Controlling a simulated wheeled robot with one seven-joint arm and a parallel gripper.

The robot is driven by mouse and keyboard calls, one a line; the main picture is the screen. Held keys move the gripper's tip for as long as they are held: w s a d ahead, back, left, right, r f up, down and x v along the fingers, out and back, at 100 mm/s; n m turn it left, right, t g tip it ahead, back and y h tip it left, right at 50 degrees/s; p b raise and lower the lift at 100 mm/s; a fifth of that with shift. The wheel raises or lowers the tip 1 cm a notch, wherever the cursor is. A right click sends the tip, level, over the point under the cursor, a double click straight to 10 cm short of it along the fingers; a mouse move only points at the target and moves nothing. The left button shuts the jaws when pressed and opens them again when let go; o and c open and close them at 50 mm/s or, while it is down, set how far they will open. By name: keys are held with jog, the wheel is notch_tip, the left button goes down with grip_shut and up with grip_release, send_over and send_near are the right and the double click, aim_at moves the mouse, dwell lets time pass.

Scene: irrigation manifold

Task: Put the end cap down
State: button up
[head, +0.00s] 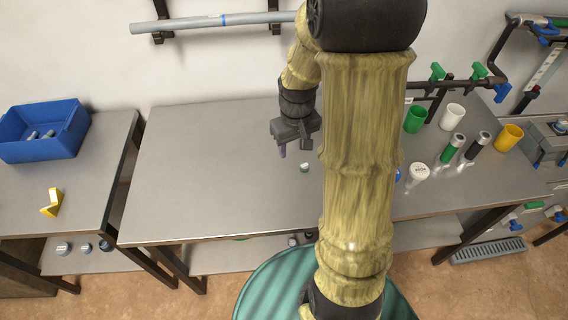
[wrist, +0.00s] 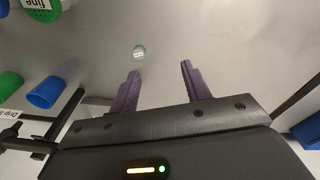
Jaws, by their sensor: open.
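A small pale cap with a green edge, which looks like the end cap (head: 304,167), sits on the grey bench (head: 215,175), just left of my arm in the head view. In the wrist view the end cap (wrist: 139,51) lies beyond the fingertips, nearer the left finger, and nothing touches it. My gripper (head: 283,151) is above the bench, up and left of the cap in the head view. In the wrist view my gripper (wrist: 160,68) has its two purple fingers apart with nothing between them.
Green (head: 415,119), white (head: 453,116) and yellow (head: 509,137) cups and upright cylinders stand on the bench's right side, near dark piping. A blue bin (head: 43,130) and a yellow piece (head: 52,203) are on the left table. The bench's left half is clear.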

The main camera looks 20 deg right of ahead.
jog(key=s+a+r+t, duration=0.1)
jog(key=s+a+r, duration=0.1)
jog(key=s+a, duration=0.5)
jog(key=shift+s+a+r+m+t, duration=0.3)
jog(key=shift+s+r+m, duration=0.1)
jog(key=shift+s, duration=0.4)
jog(key=p+v, duration=0.2)
jog(key=w+p+v, duration=0.1)
jog(key=p+v, duration=0.1)
jog(key=shift+r+p, duration=0.3)
jog(key=shift+r, duration=0.05)
jog(key=shift+c, duration=1.3)
